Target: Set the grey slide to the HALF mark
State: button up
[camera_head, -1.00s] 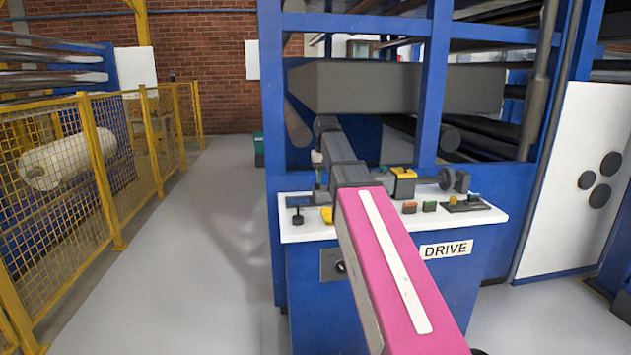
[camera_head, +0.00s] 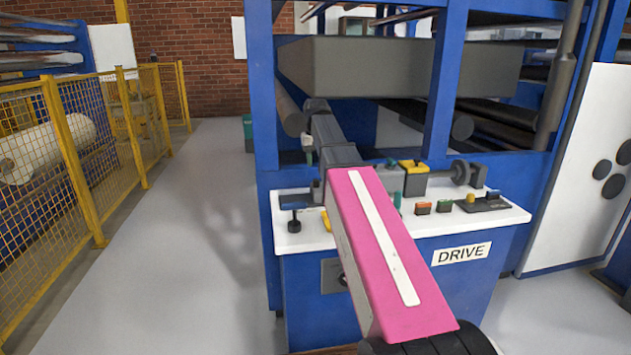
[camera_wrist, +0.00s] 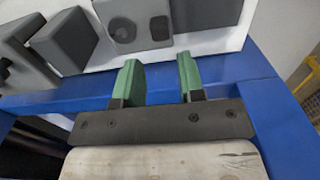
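The white-topped control panel (camera_head: 305,242) has a dark slotted plate (camera_head: 487,205) with small knobs at its right end. I cannot tell for sure which part is the grey slide, and no HALF mark is legible. In the wrist view, my gripper (camera_wrist: 160,62) is open, its two green fingers apart with nothing between them. Beyond the fingertips is a grey block with a dark round face (camera_wrist: 123,30), and a darker grey block (camera_wrist: 68,42) is to the left. In the head view, my arm hides part of the panel and most of the gripper.
Blue posts (camera_head: 443,90) and a grey beam (camera_head: 400,72) rise behind. Floor is clear at left.

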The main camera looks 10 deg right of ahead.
aim_at(316, 180)
notch_tip(316, 180, down, 8)
dwell(0.4)
